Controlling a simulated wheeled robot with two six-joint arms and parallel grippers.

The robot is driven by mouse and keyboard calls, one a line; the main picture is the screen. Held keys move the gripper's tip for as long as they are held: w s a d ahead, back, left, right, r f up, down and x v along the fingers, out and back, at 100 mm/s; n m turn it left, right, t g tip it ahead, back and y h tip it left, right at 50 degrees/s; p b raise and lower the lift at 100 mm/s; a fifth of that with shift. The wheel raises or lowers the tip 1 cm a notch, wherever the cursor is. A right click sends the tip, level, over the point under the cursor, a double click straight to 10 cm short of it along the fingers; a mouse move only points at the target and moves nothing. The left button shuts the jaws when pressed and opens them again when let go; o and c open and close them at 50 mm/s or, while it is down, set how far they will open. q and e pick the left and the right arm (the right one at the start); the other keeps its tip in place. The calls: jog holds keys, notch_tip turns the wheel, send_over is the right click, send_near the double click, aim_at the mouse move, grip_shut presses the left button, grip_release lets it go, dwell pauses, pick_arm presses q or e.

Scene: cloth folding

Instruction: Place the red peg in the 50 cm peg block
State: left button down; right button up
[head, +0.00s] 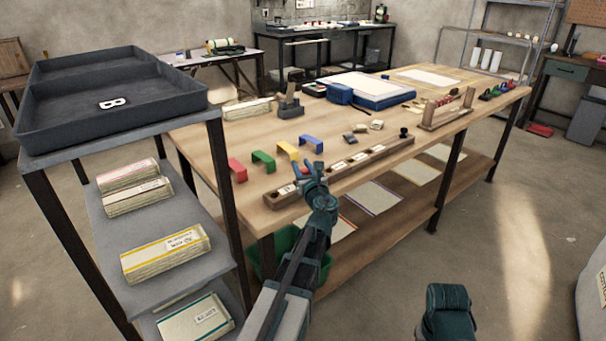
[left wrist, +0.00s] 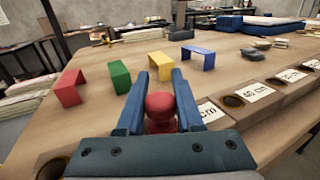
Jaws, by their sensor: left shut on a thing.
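The red peg (left wrist: 161,108) has a rounded head and sits between the two blue fingers of my left gripper (left wrist: 158,82), which is shut on it. In the head view my left gripper (head: 308,168) is over the near left end of the long wooden peg block (head: 371,161). The block also shows in the left wrist view (left wrist: 299,89), with dark round holes and white labels. One label (left wrist: 257,92) appears to read 40 cm; the nearer label (left wrist: 209,112) shows "cm", its number hidden by my finger. The peg's lower end is hidden, so I cannot tell whether it is in a hole.
Red (head: 237,169), green (head: 263,161), yellow (head: 288,149) and blue (head: 311,142) bridge-shaped pieces stand on the table left of and behind the block. A dark shelf unit with a tray (head: 110,95) stands at the left. A wooden rack (head: 446,113) is farther right.

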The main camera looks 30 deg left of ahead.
pick_arm(q)
jog(key=shift+f, duration=0.1)
jog(key=shift+f, duration=0.1)
jog(key=shift+f, duration=0.15)
jog(key=c, duration=0.6)
grip_release()
jog(key=shift+o, duration=0.2)
jog(key=shift+r, duration=0.25)
jog(key=v, duration=1.2)
